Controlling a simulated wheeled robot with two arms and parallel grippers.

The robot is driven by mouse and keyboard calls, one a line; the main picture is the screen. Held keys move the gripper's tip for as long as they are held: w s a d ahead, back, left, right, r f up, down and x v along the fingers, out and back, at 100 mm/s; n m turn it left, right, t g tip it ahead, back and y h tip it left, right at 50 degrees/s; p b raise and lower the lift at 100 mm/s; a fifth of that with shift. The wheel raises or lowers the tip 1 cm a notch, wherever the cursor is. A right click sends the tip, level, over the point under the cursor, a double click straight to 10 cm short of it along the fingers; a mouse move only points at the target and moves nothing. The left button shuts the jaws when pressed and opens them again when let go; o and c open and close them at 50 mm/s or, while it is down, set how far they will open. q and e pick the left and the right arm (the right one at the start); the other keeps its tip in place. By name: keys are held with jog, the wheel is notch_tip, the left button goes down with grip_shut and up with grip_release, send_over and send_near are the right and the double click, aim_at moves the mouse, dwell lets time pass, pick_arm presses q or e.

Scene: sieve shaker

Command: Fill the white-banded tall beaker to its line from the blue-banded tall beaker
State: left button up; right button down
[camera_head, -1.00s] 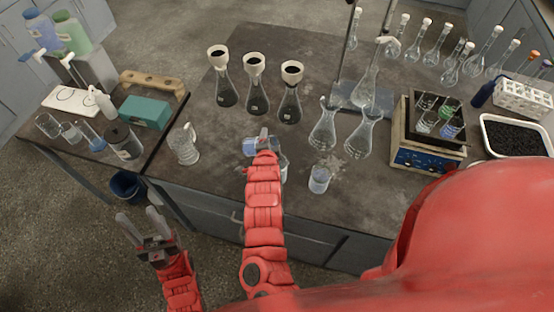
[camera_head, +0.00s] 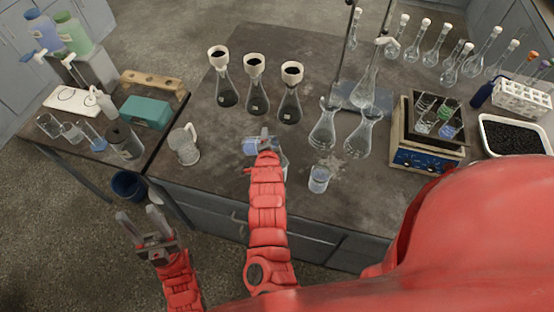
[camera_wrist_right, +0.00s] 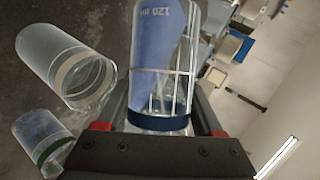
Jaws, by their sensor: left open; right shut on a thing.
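The blue-banded tall beaker (camera_head: 255,146) is tipped well over above the table, with blue liquid inside. It fills the middle of the right wrist view (camera_wrist_right: 165,65), its dark blue band near the jaws. My right gripper (camera_head: 264,138) is shut on it. The white-banded tall beaker (camera_head: 284,164) is close by at the right, partly hidden behind my right arm. In the right wrist view it (camera_wrist_right: 68,68) looks clear, its pale band near one end; its liquid level cannot be told. My left gripper (camera_head: 138,214) is open and empty, off the table's front.
Flasks with funnels (camera_head: 257,98) stand behind, clear flasks (camera_head: 323,130) at the right. A glass jug (camera_head: 184,145) stands left; some table between is bare.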

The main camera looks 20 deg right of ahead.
jog(key=shift+r+m+t+y+p, duration=0.25)
jog(key=shift+m+t+y+p, duration=0.05)
jog(key=shift+p, duration=0.3)
dwell(1.6)
jog(key=shift+f+b, duration=0.15)
jog(key=shift+b, duration=0.2)
